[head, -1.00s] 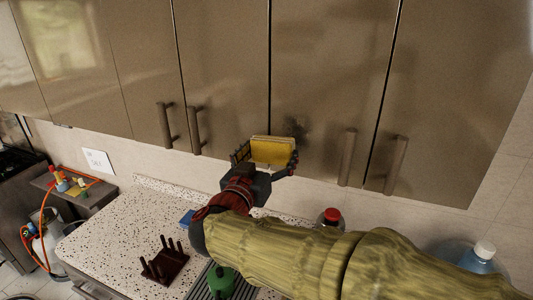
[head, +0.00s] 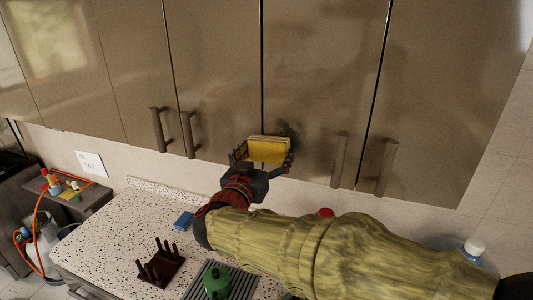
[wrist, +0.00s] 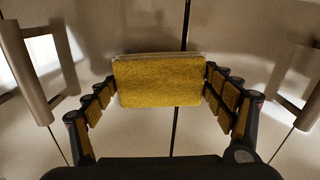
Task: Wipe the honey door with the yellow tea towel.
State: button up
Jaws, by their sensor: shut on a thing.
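The yellow tea towel (head: 267,151) is a folded yellow pad with a pale upper edge. My gripper (head: 265,158) is shut on it, its dark fingers at both sides. In the wrist view the towel (wrist: 160,80) sits between the fingers of my gripper (wrist: 160,92), close to the cabinet fronts. I cannot tell if it touches them. The brown glossy door (head: 325,75) right of the central seam has a dark smudge (head: 289,130) just above the towel's right end. This seems to be the honey door. The towel hides part of its lower left corner.
Below is a speckled counter (head: 120,225) with a blue sponge (head: 184,220), a dark pegged rack (head: 161,265) and a green kettle-like item (head: 217,281). A red cap (head: 326,212) shows behind my arm; a bottle (head: 474,252) stands at right.

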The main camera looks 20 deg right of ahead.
jog(key=shift+b+x, duration=0.9)
jog(key=shift+b, duration=0.15)
